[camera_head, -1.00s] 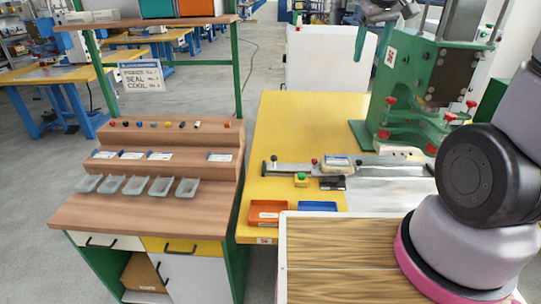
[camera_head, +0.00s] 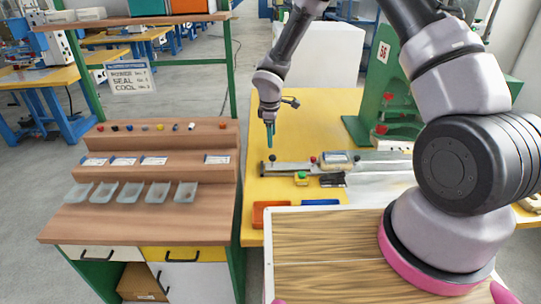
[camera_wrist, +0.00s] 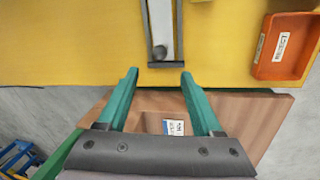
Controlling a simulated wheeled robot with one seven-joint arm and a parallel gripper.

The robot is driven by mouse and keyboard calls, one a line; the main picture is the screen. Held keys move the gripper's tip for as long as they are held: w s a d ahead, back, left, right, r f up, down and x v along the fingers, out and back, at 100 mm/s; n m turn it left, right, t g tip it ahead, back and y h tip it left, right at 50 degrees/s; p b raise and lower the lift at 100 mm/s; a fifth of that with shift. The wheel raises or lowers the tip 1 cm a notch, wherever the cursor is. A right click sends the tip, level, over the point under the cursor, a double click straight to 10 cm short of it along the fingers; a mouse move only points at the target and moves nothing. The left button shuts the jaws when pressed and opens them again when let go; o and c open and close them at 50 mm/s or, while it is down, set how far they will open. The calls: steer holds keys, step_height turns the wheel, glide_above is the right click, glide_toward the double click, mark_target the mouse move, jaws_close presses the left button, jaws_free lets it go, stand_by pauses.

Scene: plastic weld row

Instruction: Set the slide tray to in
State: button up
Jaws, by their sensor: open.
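The slide tray is on a long grey rail (camera_head: 290,168) on the yellow table; a dark knob (camera_head: 272,158) stands at its left end. In the wrist view the rail's end shows as a dark-edged channel with a pale strip and the round dark knob (camera_wrist: 163,52) on it. My gripper (camera_head: 270,145) points down above the rail's left end near the knob. Its teal fingers (camera_wrist: 159,75) are apart with nothing between them, just short of the channel's end in the wrist view. I cannot tell how far in the tray sits.
A red knob (camera_head: 313,159), a green button box (camera_head: 301,178) and a dark block (camera_head: 332,180) are by the rail. An orange reject bin (camera_wrist: 287,46) and a blue bin (camera_head: 320,202) are at the front. The green press (camera_head: 383,90) stands behind at right.

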steer(key=f, duration=0.3)
steer(key=w+f, duration=0.1)
steer(key=f, duration=0.2)
steer(key=w+f, duration=0.1)
steer(key=f, duration=0.3)
steer(key=shift+d, duration=0.2)
steer(key=shift+c, duration=0.4)
jaws_close()
stand_by(0.7)
